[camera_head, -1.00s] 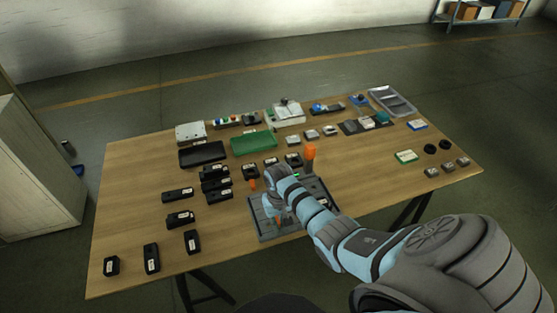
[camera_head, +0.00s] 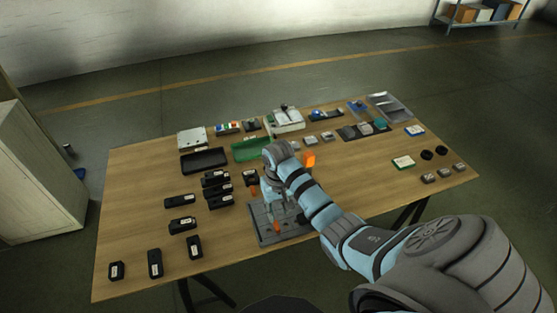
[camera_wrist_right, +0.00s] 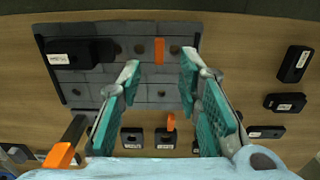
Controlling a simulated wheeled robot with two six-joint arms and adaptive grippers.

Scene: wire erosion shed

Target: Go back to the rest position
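My right gripper (camera_head: 275,205) hangs over the grey fixture plate (camera_head: 262,235) at the near middle of the table. In the right wrist view the gripper (camera_wrist_right: 160,78) has its two teal-padded fingers wide apart, with nothing held between them. My right arm hides part of the plate and table in the head view. My left gripper is not in view.
Several black labelled blocks (camera_head: 183,224) lie on the left of the wooden table (camera_head: 140,210). An orange-topped handle (camera_head: 309,160) stands close beside my right wrist. A green tray (camera_head: 250,153) and a black tray (camera_head: 203,160) lie behind.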

